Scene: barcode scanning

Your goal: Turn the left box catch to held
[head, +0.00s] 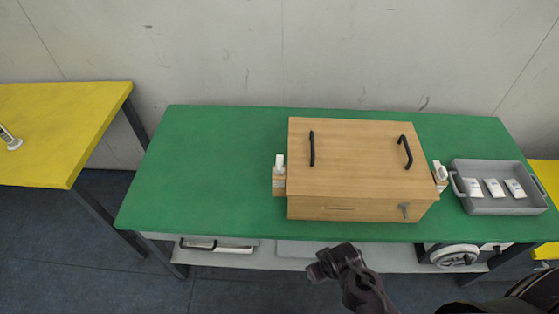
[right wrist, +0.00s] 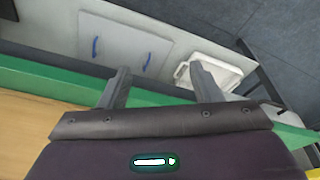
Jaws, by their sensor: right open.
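A wooden box (head: 360,165) with two black handles on top sits on the green table (head: 210,170). The left box catch (head: 279,165) is a white piece standing upright on a small wooden block at the box's left side. The right box catch (head: 440,172) is white and leans at the box's right side. My right gripper (head: 335,262) is in front of the table's front edge, apart from the box and both catches. In the right wrist view its two fingers (right wrist: 158,78) are apart with nothing between them. My left gripper is not in view.
A grey tray (head: 503,208) with several white packets stands right of the box. A lower shelf holds a white tray (head: 218,246), a grey panel (right wrist: 125,45) and a round white device (head: 455,256). Yellow tables flank it. The green top left of the box is clear.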

